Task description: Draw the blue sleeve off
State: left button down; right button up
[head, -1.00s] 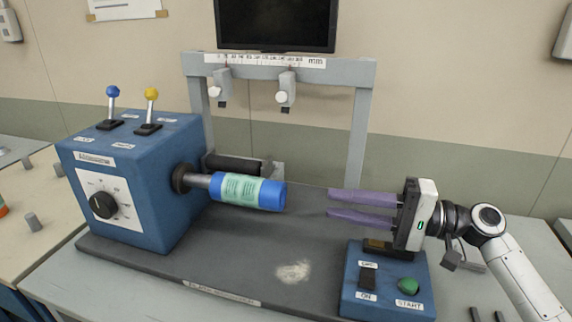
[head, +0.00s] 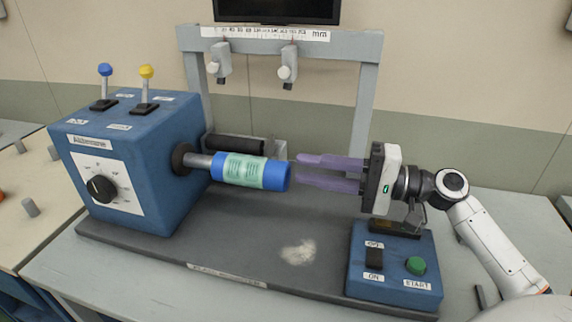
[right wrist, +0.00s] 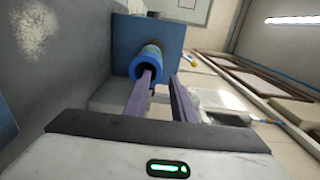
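The blue sleeve (head: 275,176) sits on the grey shaft (head: 199,163) that sticks out of the blue machine box, with a pale green printed label (head: 243,169) around its middle. Its open end faces right. My right gripper (head: 297,170) has two long purple fingers, apart and empty, pointing left at the sleeve's free end. In the head view the fingertips are at or just short of that end. In the right wrist view the sleeve's hollow end (right wrist: 147,68) shows beyond the fingers (right wrist: 160,92), one finger overlapping it. I cannot tell whether they touch. My left gripper is not in view.
The blue machine box (head: 140,160) carries a dial and two levers. A grey frame (head: 360,120) with two clamps stands behind the sleeve. A blue control box (head: 395,270) with a green START button sits below my right gripper. The grey base between is clear except for a pale patch.

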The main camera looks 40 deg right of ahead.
aim_at(286, 163)
jog(key=shift+p+x, duration=0.45)
jog(key=shift+x, duration=2.2)
jog(key=shift+w, duration=0.1)
jog(key=shift+c, duration=0.3)
grip_shut()
jog(key=shift+r, duration=0.4)
jog(key=shift+f, duration=0.1)
